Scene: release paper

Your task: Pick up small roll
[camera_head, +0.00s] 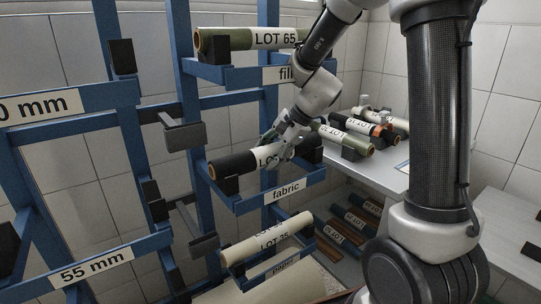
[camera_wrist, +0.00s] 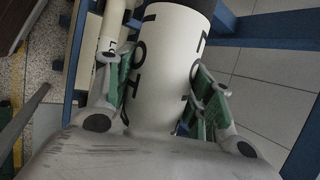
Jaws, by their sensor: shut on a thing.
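The roll in my grasp is a dark roll (camera_head: 236,164) with a white LOT label around its middle and an orange-brown core at its near end. It lies at the blue rack level marked "fabric" (camera_head: 286,189); I cannot tell if it is lifted off its black rests. My gripper (camera_head: 279,151) reaches down from the upper right and is shut around the labelled middle. In the wrist view, the green-padded fingers of my gripper (camera_wrist: 166,84) stand on both sides of the white label of the roll (camera_wrist: 160,60). The fingers hide part of the label.
A green roll marked LOT 65 (camera_head: 240,40) rests on the level above. A grey table (camera_head: 385,172) at the right holds several rolls. Blue rack posts (camera_head: 188,100) stand close on the left.

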